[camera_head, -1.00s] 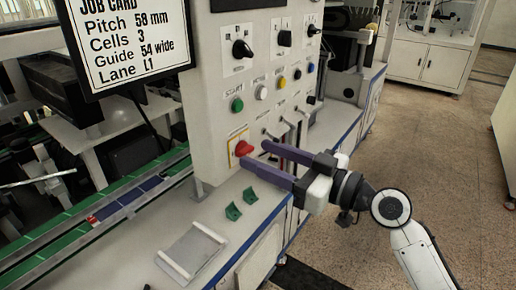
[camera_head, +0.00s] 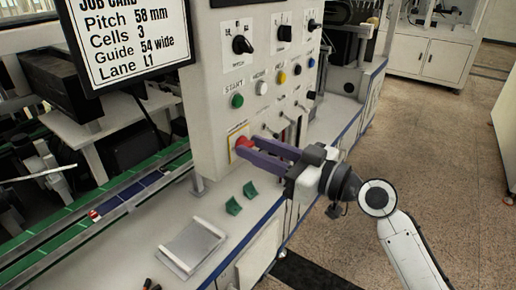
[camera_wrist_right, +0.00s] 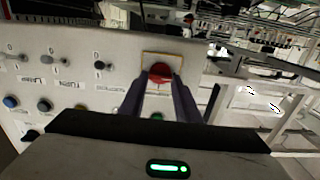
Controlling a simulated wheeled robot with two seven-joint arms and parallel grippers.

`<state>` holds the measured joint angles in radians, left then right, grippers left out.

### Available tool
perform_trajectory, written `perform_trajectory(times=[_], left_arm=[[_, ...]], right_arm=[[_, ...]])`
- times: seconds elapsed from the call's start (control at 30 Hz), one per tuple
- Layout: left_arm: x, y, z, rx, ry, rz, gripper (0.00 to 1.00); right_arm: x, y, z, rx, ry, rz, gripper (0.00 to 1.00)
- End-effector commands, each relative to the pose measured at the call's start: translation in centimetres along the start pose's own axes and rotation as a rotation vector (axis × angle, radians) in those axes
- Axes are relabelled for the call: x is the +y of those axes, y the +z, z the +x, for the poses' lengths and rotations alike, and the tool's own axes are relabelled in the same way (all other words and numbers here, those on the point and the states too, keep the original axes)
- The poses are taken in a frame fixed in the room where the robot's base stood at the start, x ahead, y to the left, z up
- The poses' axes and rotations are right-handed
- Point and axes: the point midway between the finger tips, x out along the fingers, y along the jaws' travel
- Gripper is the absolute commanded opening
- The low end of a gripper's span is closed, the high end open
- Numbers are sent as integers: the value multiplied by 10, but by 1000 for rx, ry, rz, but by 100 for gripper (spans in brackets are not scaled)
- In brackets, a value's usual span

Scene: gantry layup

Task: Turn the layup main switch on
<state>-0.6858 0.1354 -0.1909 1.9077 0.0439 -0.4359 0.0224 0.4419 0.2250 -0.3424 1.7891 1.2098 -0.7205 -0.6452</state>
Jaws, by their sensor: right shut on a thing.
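The main switch is a red knob (camera_head: 243,143) on a yellow-edged plate, low on the left part of the white control panel (camera_head: 213,120). My right gripper (camera_head: 252,149) reaches it from the right, with its two purple fingers shut on the knob. In the right wrist view the red knob (camera_wrist_right: 160,72) sits between the two fingertips (camera_wrist_right: 161,80), in front of its square plate. The fingers hide part of the knob in the head view. My left gripper does not show.
Above the switch are a green START button (camera_head: 237,101), other buttons and black selector knobs (camera_head: 242,45). Small toggles (camera_head: 280,125) sit close to the right fingers. Green brackets (camera_head: 234,207) and a metal tray (camera_head: 193,246) lie on the bench below. A job card screen (camera_head: 128,38) hangs at upper left.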

Motion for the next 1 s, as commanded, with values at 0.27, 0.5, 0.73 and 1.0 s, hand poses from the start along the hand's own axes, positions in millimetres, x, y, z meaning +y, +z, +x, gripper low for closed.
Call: perform_trajectory(times=[0.27, 0.5, 0.73, 1.0], left_arm=[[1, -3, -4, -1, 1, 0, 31], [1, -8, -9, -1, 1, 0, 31], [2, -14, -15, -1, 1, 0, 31], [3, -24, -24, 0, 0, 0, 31]], right_arm=[[1, -1, 0, 0, 1, 139, 7], [2, -1, 0, -1, 0, 355, 7], [2, -1, 0, -1, 1, 574, 7], [3, 0, 0, -1, 0, 832, 7]])
